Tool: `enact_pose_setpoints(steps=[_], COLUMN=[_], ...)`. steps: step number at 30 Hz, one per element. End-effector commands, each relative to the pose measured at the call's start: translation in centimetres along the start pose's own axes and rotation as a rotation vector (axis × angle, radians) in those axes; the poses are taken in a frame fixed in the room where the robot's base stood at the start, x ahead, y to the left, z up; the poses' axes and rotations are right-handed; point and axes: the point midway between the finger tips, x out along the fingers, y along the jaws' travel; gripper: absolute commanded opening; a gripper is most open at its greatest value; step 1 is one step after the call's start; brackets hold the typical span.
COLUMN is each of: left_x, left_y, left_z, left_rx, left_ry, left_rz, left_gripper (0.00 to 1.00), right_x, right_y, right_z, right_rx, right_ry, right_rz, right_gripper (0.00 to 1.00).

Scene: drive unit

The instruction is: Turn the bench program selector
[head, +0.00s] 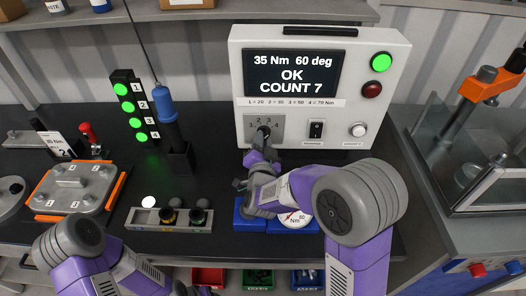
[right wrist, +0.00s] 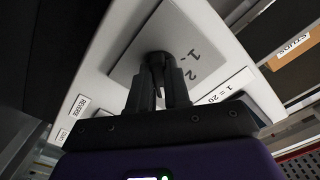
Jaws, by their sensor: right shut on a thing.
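The bench program selector is a dark knob (head: 264,130) on a grey numbered plate (head: 279,123) at the lower left of the white controller box (head: 398,75). The display (head: 293,74) reads "35 Nm 60 deg OK COUNT 7". My right gripper (head: 262,139) reaches up to the knob and is shut on it. In the right wrist view both fingers (right wrist: 161,80) are on either side of the knob (right wrist: 157,58), with 1 and 2 visible on the plate. The fingers partly hide the knob, and I cannot tell where it points. My left arm shows at the lower left; its gripper is out of view.
A blue-handled driver (head: 167,104) stands to the left by a green lamp column (head: 133,106). A blue block with a dial gauge (head: 293,219) lies below my right forearm.

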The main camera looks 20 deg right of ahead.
Motion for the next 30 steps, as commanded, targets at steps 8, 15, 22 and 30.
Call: enact_pose_setpoints(steps=[8,15,22,30], left_x=[3.7,5.2,5.7,5.7], left_y=[-1.4,-1.9,-2.1,-2.1], left_z=[-0.2,-0.2,-0.3,-0.3], left_rx=[0.0,0.0,0.0,0.0], left_ry=[0.0,0.0,0.0,0.0], left_rz=[0.0,0.0,0.0,0.0], left_gripper=[0.43,0.43,0.43,0.43], right_x=[0.0,0.0,0.0,0.0], right_y=[0.2,0.1,-0.1,-0.2], right_z=[0.3,0.2,0.1,0.1], right_rx=[0.215,0.327,0.374,0.383], right_ry=[0.0,-0.001,-0.003,-0.004], right_rz=[0.001,0.002,0.002,0.002], right_gripper=[0.0,0.0,0.0,0.0])
